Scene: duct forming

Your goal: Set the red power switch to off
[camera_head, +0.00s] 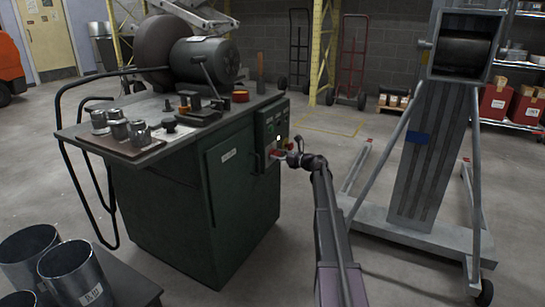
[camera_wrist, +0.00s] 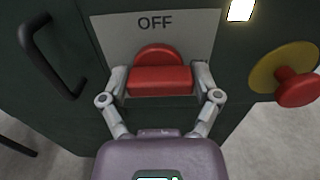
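The red power switch (camera_wrist: 160,80) is on a light plate marked OFF (camera_wrist: 155,23) on the front of the dark green machine cabinet (camera_head: 240,175). Its handle bar lies level in the wrist view, with a rounded red part above it and the OFF mark above that. My gripper (camera_wrist: 160,76) has one finger at each end of the bar, and both fingers appear to touch it. In the head view my gripper (camera_head: 283,154) reaches the panel from the right, partly hiding the switch.
A red mushroom button (camera_wrist: 297,88) on a yellow disc sits right of the switch. A lit white lamp (camera_wrist: 241,10) is above right, and a black door handle (camera_wrist: 52,55) is at left. A grey wheeled stand (camera_head: 425,150) stands to the right of my arm.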

